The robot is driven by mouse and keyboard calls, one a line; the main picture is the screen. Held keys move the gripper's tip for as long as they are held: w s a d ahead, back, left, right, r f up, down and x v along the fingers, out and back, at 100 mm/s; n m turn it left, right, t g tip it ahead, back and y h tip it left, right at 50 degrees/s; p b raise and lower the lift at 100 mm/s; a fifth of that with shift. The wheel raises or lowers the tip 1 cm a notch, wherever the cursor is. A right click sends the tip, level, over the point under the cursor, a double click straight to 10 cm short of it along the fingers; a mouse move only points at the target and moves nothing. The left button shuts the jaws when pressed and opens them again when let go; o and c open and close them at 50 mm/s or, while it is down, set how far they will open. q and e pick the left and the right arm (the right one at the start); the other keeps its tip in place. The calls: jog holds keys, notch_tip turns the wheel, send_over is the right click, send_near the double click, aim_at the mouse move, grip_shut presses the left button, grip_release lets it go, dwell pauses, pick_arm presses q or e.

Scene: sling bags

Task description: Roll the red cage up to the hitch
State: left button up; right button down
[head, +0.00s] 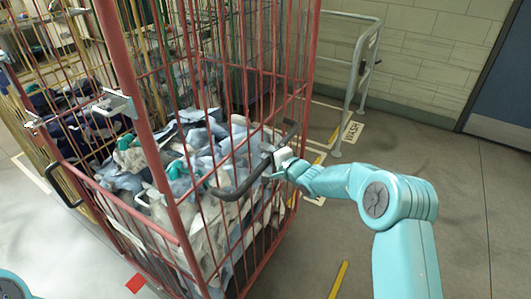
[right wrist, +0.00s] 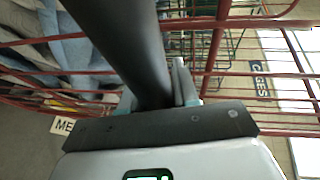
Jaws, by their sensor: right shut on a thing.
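The red cage (head: 164,185) fills the middle of the head view, a tall barred cage loaded with white, grey and blue laundry. Its black handle (head: 236,190) sticks out on the near side. My right gripper (head: 278,161) is shut on this handle near its right end. In the right wrist view the handle (right wrist: 143,50) runs down between the fingers, with red bars behind it. A grey metal rail frame (head: 357,72) stands beyond the cage to the right; I cannot tell whether it is the hitch. My left gripper is out of view.
A yellow cage (head: 52,165) with dark laundry stands close on the left. A blue door (head: 505,90) is at the far right. The grey floor at right is clear apart from yellow tape (head: 338,280).

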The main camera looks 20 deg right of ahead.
jog(key=shift+s+r, duration=0.1)
jog(key=shift+r, duration=0.35)
jog(key=c, duration=0.9)
grip_release()
jog(key=shift+s+f, duration=0.1)
jog(key=shift+f, duration=0.1)
jog(key=b+v, duration=0.3)
jog(key=v, duration=1.3)
jog(key=shift+s, duration=0.15)
